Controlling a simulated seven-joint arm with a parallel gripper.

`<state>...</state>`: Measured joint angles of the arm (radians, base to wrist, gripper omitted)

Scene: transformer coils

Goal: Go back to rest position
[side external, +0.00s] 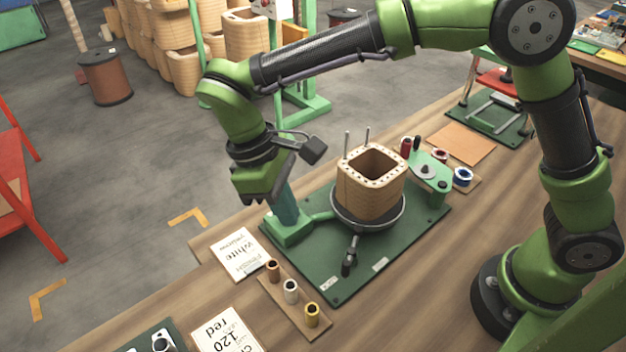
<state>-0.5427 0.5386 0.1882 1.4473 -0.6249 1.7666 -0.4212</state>
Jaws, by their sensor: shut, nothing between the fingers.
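My gripper (262,188) hangs at the left of the green base plate (338,287), above a green post block. It is shut with nothing seen in it, and its fingertips are partly hidden by its own body. It is apart from the wooden coil former (368,192), which stands upright in a dark round holder (378,222) on the plate. Two thin metal rods (367,136) rise at the former's back edge.
A wooden strip (290,305) with several spools lies in front. Paper cards lie nearby, one reading "white" (240,254), another "red 120" (225,332). A green spool bracket (428,172) stands right of the former. A brown sheet (460,143) lies behind. Bare table is at right.

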